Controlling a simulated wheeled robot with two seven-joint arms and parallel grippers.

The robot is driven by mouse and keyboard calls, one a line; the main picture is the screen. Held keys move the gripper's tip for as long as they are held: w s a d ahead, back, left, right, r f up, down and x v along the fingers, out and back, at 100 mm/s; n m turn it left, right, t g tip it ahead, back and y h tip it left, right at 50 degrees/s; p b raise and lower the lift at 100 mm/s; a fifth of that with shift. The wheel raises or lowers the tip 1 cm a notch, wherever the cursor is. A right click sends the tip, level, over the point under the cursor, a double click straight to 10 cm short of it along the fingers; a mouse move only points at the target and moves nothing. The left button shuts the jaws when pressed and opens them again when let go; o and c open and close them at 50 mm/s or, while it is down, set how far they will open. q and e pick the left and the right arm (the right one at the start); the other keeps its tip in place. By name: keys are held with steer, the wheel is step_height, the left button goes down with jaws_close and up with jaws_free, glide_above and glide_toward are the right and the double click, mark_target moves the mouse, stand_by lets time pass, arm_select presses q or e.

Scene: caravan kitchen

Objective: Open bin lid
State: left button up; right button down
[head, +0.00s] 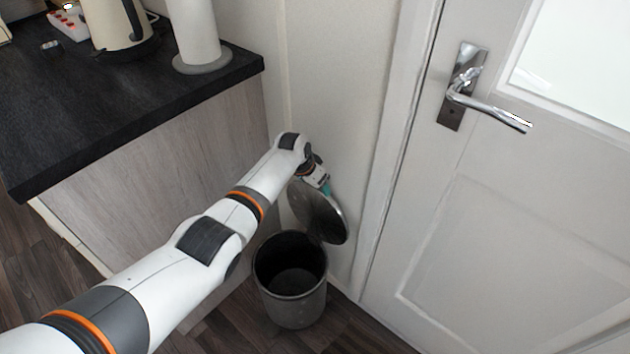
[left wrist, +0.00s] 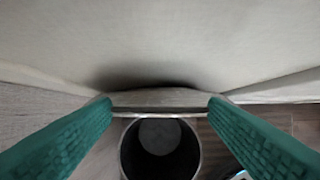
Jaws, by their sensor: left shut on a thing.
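The bin (head: 291,306) is a dark grey round metal bin on the floor, between the counter's end and the door. Its round lid (head: 318,213) stands raised and steeply tilted at the back, by the wall, so the bin's dark inside shows. My left gripper (head: 325,187) is at the lid's upper part. In the left wrist view the lid (left wrist: 160,98) is seen nearly edge-on between my two green fingers, and the open bin (left wrist: 123,158) lies below it. The left gripper is shut on the lid. My right gripper is out of view.
A black-topped counter (head: 110,95) with a kettle (head: 118,25) and a paper roll (head: 194,30) stands at left. A white door (head: 480,200) with a metal handle (head: 490,108) is at right. The wall (head: 335,110) is close behind the lid. Dark wood floor (head: 345,338) lies in front.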

arm_select(q)
steer(key=shift+w+d+r, duration=0.1)
steer(key=shift+w+d, duration=0.1)
steer(key=shift+d, duration=0.05)
steer(key=o, duration=1.2)
steer(key=shift+w+d, duration=0.1)
steer(key=shift+d, duration=0.05)
steer(key=shift+o, duration=1)
steer(key=shift+w+f, duration=0.2)
steer(key=shift+f, duration=0.1)
steer(key=shift+s+r, duration=0.15)
steer(key=shift+r, duration=0.05)
steer(key=shift+s+a+r+p, duration=0.1)
steer(key=shift+a+r+p, duration=0.1)
steer(key=shift+r+p, duration=0.45)
steer(key=p+v, duration=0.6)
steer(key=shift+s+r+p, duration=0.2)
steer(key=shift+p, duration=0.2)
steer(key=shift+f, duration=0.1)
